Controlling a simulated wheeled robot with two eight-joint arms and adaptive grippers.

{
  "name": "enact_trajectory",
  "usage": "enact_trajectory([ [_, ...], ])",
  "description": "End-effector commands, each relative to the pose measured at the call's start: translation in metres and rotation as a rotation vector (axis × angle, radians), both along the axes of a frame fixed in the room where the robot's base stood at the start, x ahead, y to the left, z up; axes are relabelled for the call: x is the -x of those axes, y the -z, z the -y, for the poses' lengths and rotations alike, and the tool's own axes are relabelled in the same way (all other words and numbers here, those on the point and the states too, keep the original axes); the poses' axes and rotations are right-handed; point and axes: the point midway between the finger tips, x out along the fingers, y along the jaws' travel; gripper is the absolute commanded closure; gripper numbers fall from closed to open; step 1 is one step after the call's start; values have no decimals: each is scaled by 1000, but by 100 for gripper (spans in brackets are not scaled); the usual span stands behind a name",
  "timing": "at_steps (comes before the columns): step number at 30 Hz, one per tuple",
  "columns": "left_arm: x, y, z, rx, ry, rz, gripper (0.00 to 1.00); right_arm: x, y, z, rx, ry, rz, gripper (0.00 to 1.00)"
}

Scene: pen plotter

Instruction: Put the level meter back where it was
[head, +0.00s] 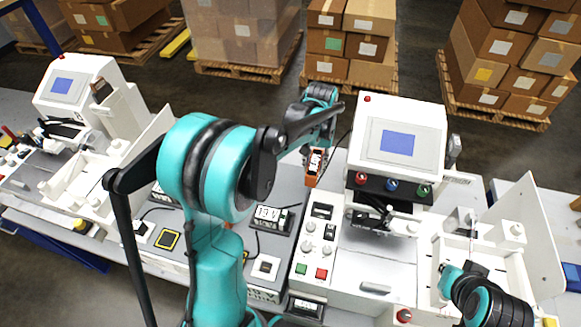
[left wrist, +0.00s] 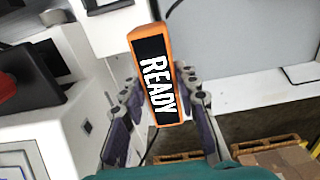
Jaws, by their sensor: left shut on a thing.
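The level meter (head: 314,168) is a small orange-cased block with a dark face and white letters. In the left wrist view the meter (left wrist: 158,80) reads READY. My left gripper (head: 318,148) is shut on it, with one finger on each long side in the left wrist view (left wrist: 160,98). The meter hangs, apparently raised, just left of the right-hand plotter (head: 402,125) with the blue screen, above the bench. I cannot tell its exact height. My right arm shows at the lower right, but its gripper is not visible.
A control panel (head: 315,240) with knobs and green and red buttons sits below the meter. A display block (head: 272,217) stands to its left. A second white plotter (head: 75,88) stands at the far left. Stacked boxes (head: 350,40) on pallets stand behind the bench.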

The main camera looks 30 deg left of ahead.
Motion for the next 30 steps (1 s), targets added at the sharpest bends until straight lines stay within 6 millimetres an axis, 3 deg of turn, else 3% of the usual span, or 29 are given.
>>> enact_trajectory([
  [9,-3,44,-72,0,-6,0,100,0,12,0,0,0,0,100],
  [15,-5,63,-104,0,-3,0,100,0,16,0,0,0,0,100],
  [20,-5,69,-111,0,-2,0,100,0,17,0,0,0,0,100],
  [27,-5,102,-111,0,-1,0,100,0,26,0,0,0,0,100],
  [30,-5,108,-111,0,-1,0,100,0,26,0,0,0,0,100],
])
